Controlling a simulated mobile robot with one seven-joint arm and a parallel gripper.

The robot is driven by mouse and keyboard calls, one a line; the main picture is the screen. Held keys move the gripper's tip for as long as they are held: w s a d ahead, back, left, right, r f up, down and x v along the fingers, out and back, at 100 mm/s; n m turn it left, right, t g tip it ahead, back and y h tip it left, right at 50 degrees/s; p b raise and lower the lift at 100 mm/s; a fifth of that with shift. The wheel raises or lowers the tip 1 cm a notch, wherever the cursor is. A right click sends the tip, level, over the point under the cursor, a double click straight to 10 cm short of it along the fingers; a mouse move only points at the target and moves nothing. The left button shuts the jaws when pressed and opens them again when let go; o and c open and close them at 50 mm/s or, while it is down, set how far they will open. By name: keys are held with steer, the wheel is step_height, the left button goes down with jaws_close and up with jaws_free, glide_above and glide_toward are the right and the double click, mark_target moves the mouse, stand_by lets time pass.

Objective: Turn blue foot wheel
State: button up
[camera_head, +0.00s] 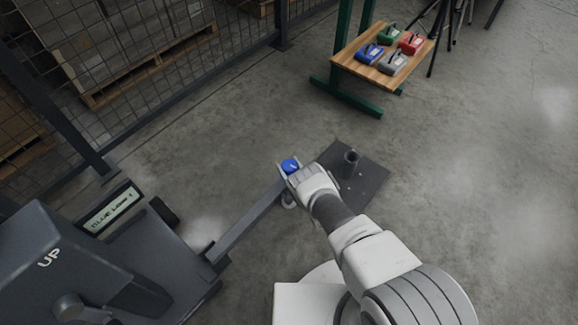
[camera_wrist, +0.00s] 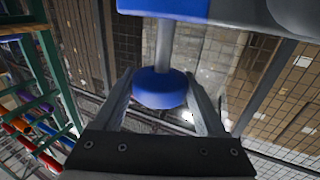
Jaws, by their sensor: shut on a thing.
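The blue foot wheel (camera_wrist: 160,89) is a rounded blue knob on a thin grey stem. In the wrist view the stem joins it to a larger blue and grey body (camera_wrist: 185,8) at the top edge. My gripper (camera_wrist: 163,95) has one finger on each side of the wheel and is shut on it. In the head view my gripper (camera_head: 289,170) is at the end of a grey beam (camera_head: 245,222), with a blue part (camera_head: 290,165) showing at its fingertips. The rest of the wheel is hidden there.
A dark floor plate (camera_head: 365,185) with a short post (camera_head: 350,163) lies beside my gripper.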

steer(key=shift+m+t+h, duration=0.6)
steer(key=shift+m+h, duration=0.6)
steer(key=shift+h, duration=0.6)
steer(key=shift+m+t+h, duration=0.6)
steer(key=shift+m+h, duration=0.6)
steer(key=shift+h, duration=0.6)
steer(key=shift+w, duration=0.1)
steer(key=o, duration=1.3)
steer(key=shift+s, duration=0.2)
